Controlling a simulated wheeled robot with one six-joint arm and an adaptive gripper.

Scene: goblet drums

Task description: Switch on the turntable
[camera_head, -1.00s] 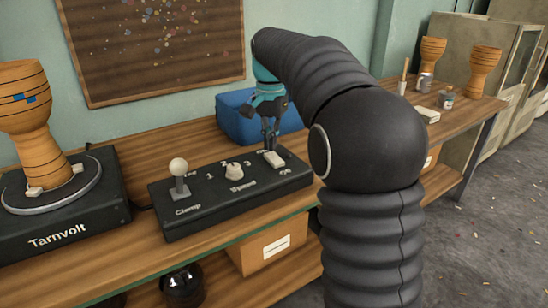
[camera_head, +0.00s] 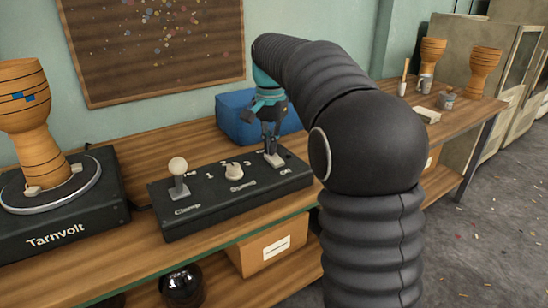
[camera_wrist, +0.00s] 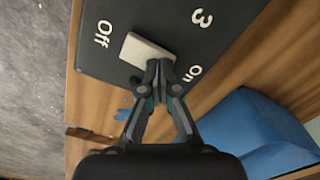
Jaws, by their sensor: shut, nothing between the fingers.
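The switch (camera_head: 274,160) is a pale rocker on the right part of a black control box (camera_head: 215,212). In the wrist view the switch (camera_wrist: 145,50) lies between the words "Off" and "On". My gripper (camera_head: 270,148) is shut and empty, pointing down at the switch. In the wrist view my gripper's closed fingertips (camera_wrist: 158,68) overlap the switch's edge toward "On"; whether they press it is unclear. The turntable (camera_head: 75,235), marked "Tarnvolt", stands at the left. A striped wooden goblet drum (camera_head: 28,125) stands on its round plate.
A clamp lever (camera_head: 178,175) with a round knob and a speed dial (camera_head: 234,172) sit left of the switch. A blue box (camera_head: 232,115) stands close behind the control box. More drums (camera_head: 484,70) and small containers stand farther right on the bench (camera_head: 140,255).

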